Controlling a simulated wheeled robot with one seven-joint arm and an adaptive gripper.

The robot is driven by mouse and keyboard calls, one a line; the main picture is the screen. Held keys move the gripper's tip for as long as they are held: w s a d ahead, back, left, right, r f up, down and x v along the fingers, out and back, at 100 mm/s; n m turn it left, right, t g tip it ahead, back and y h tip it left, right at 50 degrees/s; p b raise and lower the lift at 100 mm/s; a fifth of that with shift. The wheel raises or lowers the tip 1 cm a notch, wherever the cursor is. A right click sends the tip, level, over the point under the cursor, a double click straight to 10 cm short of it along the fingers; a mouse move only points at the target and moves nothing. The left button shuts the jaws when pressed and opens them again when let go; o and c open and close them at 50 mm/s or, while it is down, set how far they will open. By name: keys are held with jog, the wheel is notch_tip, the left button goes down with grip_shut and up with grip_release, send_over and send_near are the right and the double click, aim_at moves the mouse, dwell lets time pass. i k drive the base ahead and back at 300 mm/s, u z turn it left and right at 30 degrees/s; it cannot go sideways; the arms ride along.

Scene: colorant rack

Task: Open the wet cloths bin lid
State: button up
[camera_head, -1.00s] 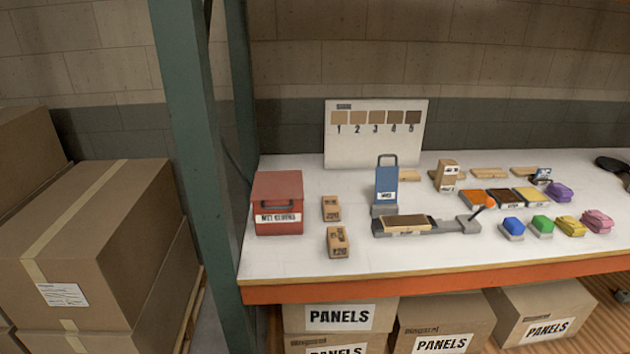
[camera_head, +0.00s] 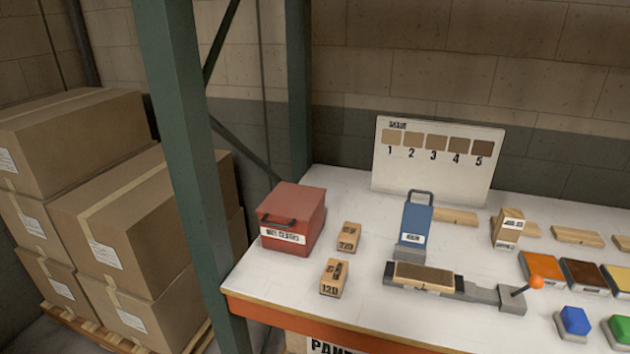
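The wet cloths bin (camera_head: 291,243) is a red box with a white "WET CLOTHS" label on its front. It stands at the left end of the white bench top. Its lid (camera_head: 293,201) is closed, with a dark handle (camera_head: 278,221) at the front. My gripper is not in view, so I cannot see whether it is open or shut.
A green rack post (camera_head: 182,170) rises left of the bin. Two sanding blocks (camera_head: 348,237) (camera_head: 334,278) stand right of it, then a blue-handled tool (camera_head: 415,226) and a grey fixture (camera_head: 452,287). Stacked cartons (camera_head: 130,235) fill the left.

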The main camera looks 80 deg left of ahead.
aim_at(289, 201)
jog(key=u, duration=2.8)
